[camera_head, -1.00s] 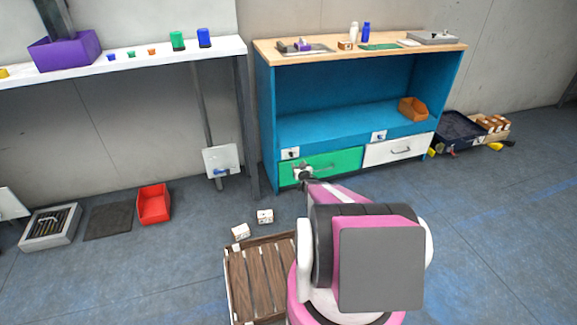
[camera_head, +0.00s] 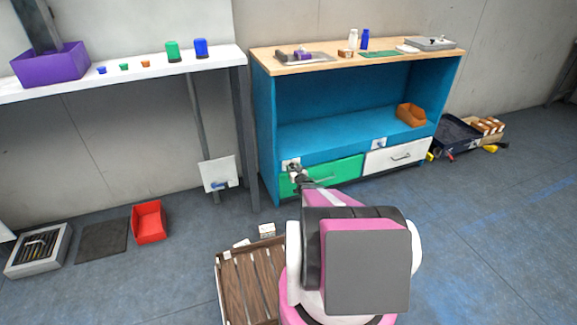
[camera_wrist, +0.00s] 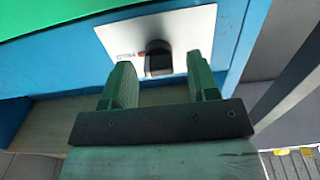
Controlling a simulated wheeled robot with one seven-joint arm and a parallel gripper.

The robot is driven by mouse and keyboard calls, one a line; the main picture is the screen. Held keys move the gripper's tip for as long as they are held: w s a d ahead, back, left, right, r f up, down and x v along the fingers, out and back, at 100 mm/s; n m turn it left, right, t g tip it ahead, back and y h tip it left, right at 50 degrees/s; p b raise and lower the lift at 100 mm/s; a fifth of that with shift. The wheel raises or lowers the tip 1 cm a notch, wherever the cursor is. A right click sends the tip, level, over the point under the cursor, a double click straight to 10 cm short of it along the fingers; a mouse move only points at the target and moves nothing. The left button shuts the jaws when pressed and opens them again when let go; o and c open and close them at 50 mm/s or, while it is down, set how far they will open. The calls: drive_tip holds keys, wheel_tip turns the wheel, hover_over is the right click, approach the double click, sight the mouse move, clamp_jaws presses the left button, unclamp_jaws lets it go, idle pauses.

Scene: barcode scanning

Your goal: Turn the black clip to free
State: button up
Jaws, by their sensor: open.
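The black clip (camera_wrist: 158,62) sits on a pale plate (camera_wrist: 190,30) on the blue cabinet frame, in the wrist view. A small red mark and dark lettering lie left of it, upside down in this view and partly hidden. My gripper (camera_wrist: 160,80) is open and empty, its two green fingers on either side of the clip's near end. I cannot tell whether they touch it. In the head view the plate (camera_head: 287,162) is at the cabinet's left, above the green drawer (camera_head: 335,172), and my gripper (camera_head: 297,174) partly covers it.
The white drawer (camera_head: 400,156) has its own plate with a blue part (camera_head: 379,143) above it. A table leg (camera_head: 240,135) stands close left of the cabinet. A wooden crate (camera_head: 250,285) and white boxes (camera_head: 267,230) lie on the floor near my base.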

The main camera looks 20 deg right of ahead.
drive_tip(key=shift+w, duration=0.25)
drive_tip(key=c, duration=0.9)
drive_tip(key=shift+n, duration=0.4)
drive_tip(key=n, duration=0.8)
drive_tip(key=shift+a+f, duration=0.1)
drive_tip(key=shift+a, duration=0.05)
drive_tip(key=n, duration=0.9)
drive_tip(key=shift+f, duration=0.15)
